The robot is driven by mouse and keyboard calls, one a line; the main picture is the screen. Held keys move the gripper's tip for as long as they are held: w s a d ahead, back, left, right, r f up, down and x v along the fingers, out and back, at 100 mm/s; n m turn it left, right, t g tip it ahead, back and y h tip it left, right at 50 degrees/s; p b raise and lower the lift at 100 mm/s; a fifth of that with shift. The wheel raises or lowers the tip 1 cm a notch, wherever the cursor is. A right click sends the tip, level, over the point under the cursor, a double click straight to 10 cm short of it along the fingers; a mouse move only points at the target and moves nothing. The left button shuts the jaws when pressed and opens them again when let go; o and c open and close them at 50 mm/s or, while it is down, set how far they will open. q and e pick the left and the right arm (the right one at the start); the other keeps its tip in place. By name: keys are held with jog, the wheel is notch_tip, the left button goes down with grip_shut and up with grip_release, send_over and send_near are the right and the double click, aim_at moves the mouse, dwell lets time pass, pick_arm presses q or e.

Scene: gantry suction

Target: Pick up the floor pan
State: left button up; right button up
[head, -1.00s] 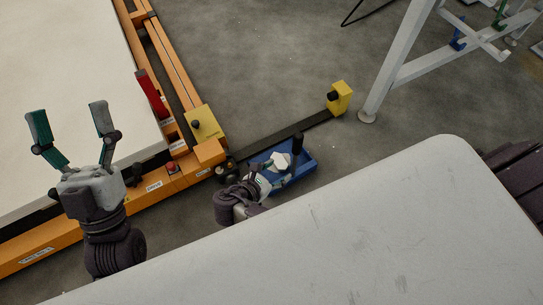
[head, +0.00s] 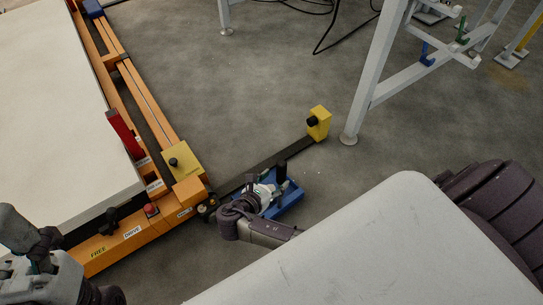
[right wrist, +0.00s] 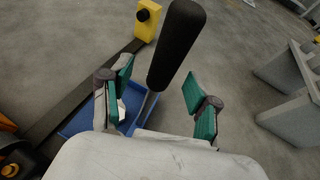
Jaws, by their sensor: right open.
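The floor pan is a blue tray (head: 290,196) with an upright black handle (head: 281,171), on the floor beside the orange gantry frame. My right gripper (head: 264,194) is over the pan, partly hiding it. In the right wrist view the blue pan (right wrist: 74,124) lies below and left, and its black handle (right wrist: 177,45) rises between the green-padded fingers. The right gripper (right wrist: 160,88) is open, with a finger on each side of the handle and gaps showing.
A dark floor bar (head: 268,164) runs behind the pan to a yellow block (head: 319,123). A white metal stand (head: 376,75) is at the upper right. The orange frame (head: 128,230) borders the left. Open grey floor lies beyond the bar.

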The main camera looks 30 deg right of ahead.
aim_at(278, 178)
jog(key=b+x, duration=0.2)
jog(key=x, duration=0.2)
jog(key=shift+s+d+f, duration=0.15)
jog(key=shift+c, duration=0.2)
grip_shut()
jog(key=shift+r, duration=0.25)
